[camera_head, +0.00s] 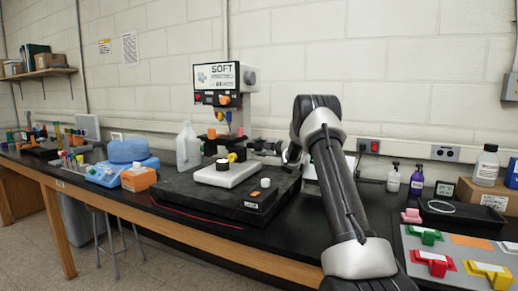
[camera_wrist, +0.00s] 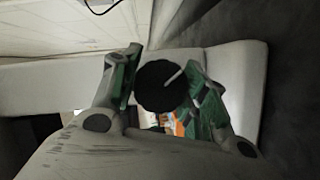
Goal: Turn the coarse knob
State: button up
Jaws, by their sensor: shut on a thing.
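A round black knob with a white pointer line (camera_wrist: 158,92) is in the middle of the wrist view, in front of a pale housing. My gripper (camera_wrist: 166,77) has its two green-padded fingers on either side of the knob and is shut on it. The white line slants toward the upper right. In the head view my gripper (camera_head: 262,148) reaches left to the right side of the machine with the "SOFT" sign (camera_head: 219,76). The knob cannot be made out in that view.
A black base slab (camera_head: 180,190) with a white block (camera_head: 228,175) on it lies in front of the machine. Bottles (camera_head: 417,181) and coloured parts on a grey board (camera_head: 455,245) are at the right.

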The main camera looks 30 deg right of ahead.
dwell(0.3)
jog(key=o, duration=1)
jog(key=shift+s, duration=0.1)
jog(key=v, duration=1.1)
jog(key=shift+s+d, duration=0.15)
jog(key=shift+s, duration=0.25)
jog(key=shift+r, duration=0.1)
